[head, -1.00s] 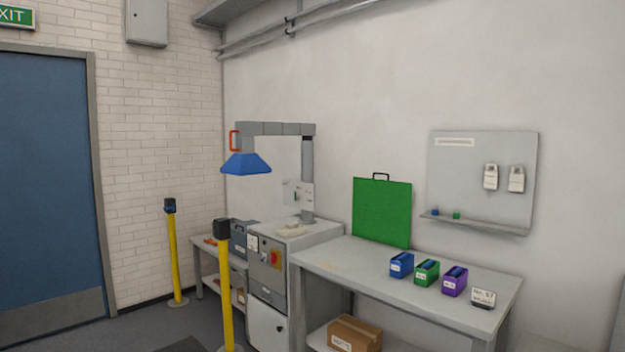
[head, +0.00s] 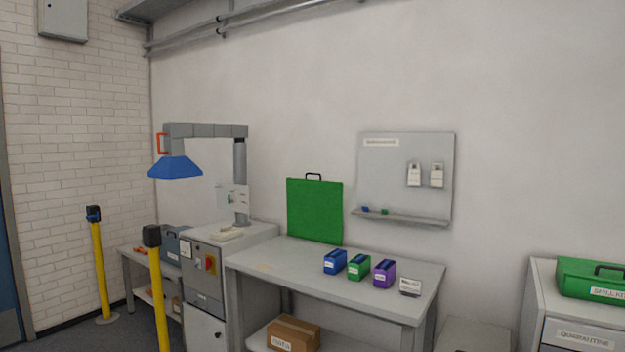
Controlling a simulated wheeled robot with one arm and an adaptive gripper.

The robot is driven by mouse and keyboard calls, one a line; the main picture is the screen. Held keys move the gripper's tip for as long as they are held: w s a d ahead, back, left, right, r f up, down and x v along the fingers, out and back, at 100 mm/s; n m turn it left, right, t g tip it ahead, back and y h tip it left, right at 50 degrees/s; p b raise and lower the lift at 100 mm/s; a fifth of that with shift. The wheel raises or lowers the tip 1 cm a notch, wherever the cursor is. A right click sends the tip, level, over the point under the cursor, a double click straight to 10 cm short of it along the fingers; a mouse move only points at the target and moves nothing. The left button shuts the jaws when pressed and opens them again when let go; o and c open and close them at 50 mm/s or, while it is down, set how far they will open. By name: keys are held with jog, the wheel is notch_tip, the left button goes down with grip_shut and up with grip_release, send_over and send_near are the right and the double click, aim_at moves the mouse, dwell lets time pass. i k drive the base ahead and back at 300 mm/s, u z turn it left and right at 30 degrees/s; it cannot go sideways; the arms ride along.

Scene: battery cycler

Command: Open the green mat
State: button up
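My gripper is not in view.
Blue (head: 335,262), green (head: 359,267) and purple (head: 384,273) boxes and a small sign (head: 410,287) stand on the bench's right half. A grey cabinet (head: 206,275) adjoins its left, under a blue hood (head: 175,167). Yellow posts (head: 159,300) stand at left. A green case (head: 592,278) sits at right.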

aim_at(314, 207)
jog(key=u, duration=0.2)
jog(key=i, duration=1.05)
jog(key=u, duration=0.4)
jog(key=i, duration=2.05)
jog(key=z, duration=0.15)
